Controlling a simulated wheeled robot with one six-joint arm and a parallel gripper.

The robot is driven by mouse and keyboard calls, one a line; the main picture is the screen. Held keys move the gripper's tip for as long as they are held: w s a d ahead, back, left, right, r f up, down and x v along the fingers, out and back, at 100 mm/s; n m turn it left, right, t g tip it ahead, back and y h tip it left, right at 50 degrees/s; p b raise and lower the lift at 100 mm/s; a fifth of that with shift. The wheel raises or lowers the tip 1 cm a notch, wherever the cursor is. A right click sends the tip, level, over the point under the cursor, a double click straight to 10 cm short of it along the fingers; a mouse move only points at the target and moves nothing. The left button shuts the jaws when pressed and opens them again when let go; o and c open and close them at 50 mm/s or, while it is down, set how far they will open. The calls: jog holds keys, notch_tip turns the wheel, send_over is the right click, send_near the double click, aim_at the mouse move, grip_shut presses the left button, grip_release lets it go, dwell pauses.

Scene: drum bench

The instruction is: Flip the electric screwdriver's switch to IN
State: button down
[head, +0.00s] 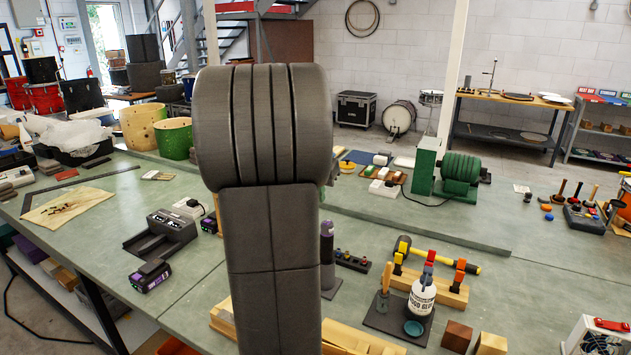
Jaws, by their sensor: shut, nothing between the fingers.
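My own dark grey arm fills the middle of the head view and hides part of the bench behind it. My gripper is not visible. An upright purple-grey cylinder (327,243), possibly the electric screwdriver, stands just right of my arm on a flat grey base (333,286). Its left side is partly hidden by my arm. Its switch and any IN marking cannot be made out.
The green bench (200,300) holds a charger (165,236) and a battery pack (150,275) at left.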

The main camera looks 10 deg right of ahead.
jog(key=v, duration=0.5)
jog(key=shift+a+r, duration=0.1)
jog(key=shift+r, duration=0.15)
jog(key=shift+f, duration=0.1)
jog(key=w+d+f, duration=0.1)
jog(key=f, duration=0.1)
jog(key=w+d+f+p, duration=0.1)
jog(key=w+f, duration=0.1)
jog(key=f, duration=0.1)
jog(key=w+d+f, duration=0.1)
jog(key=f, duration=0.1)
jog(key=shift+w+f+p, duration=0.2)
jog(key=shift+w+p, duration=0.1)
jog(key=shift+p, duration=0.05)
jog(key=b+v, duration=0.1)
jog(key=v, duration=0.7)
jog(key=shift+s, duration=0.15)
jog(key=shift+f, duration=0.25)
